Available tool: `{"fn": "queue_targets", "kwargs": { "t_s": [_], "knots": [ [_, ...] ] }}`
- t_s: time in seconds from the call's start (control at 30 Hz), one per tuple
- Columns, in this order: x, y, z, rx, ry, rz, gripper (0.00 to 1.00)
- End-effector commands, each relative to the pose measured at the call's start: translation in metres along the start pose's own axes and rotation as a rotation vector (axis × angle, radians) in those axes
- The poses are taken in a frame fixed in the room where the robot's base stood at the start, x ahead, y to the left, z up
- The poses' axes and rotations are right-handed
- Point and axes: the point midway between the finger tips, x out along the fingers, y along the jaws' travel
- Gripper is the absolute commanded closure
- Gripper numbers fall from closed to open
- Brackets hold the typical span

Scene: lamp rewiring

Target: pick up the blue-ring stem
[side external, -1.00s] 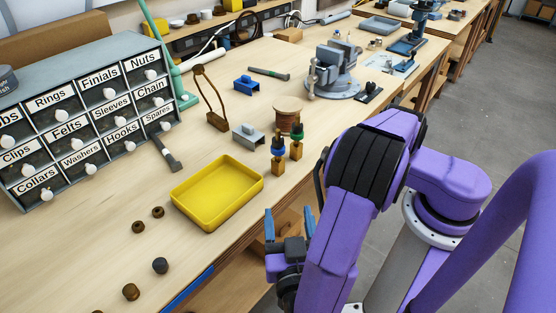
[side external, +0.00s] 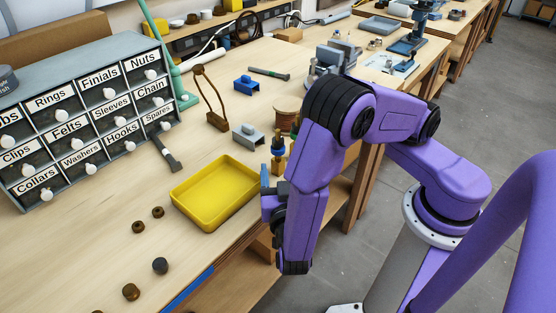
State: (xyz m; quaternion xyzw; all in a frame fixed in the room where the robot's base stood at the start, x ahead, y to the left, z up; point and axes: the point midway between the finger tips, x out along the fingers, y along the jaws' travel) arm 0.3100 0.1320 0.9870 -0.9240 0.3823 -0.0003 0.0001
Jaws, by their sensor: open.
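The blue-ring stem (side external: 278,146) stands upright on the bench, with a dark top, a blue ring and a brass-coloured square base. A second stem (side external: 295,129), with a green ring, is just behind it to the right and mostly hidden by my arm. My gripper (side external: 272,182) is at the bench's front edge, just below the blue-ring stem in the picture and beside the yellow tray's right end. Its blue fingers point up in the picture and are open, apart from the stem as far as I can tell. My arm partly hides the gripper.
The yellow tray (side external: 207,203) lies empty left of the gripper. A vise (side external: 335,58) is farther back. Small dark knobs (side external: 160,265) lie at the front left.

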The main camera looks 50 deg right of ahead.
Motion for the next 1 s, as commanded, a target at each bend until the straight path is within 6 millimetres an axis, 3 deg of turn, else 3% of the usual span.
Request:
{"fn": "queue_targets", "kwargs": {
  "t_s": [0.33,0.7,0.9,1.0],
  "knots": [
    [0.039,-0.002,-0.001,0.000,-0.001,0.003,0.35],
    [0.046,-0.002,-0.001,0.000,0.000,0.000,0.35],
    [0.046,-0.002,-0.001,0.000,0.000,0.001,1.00],
    [0.046,-0.002,-0.001,0.000,0.002,0.001,1.00]
  ]
}}
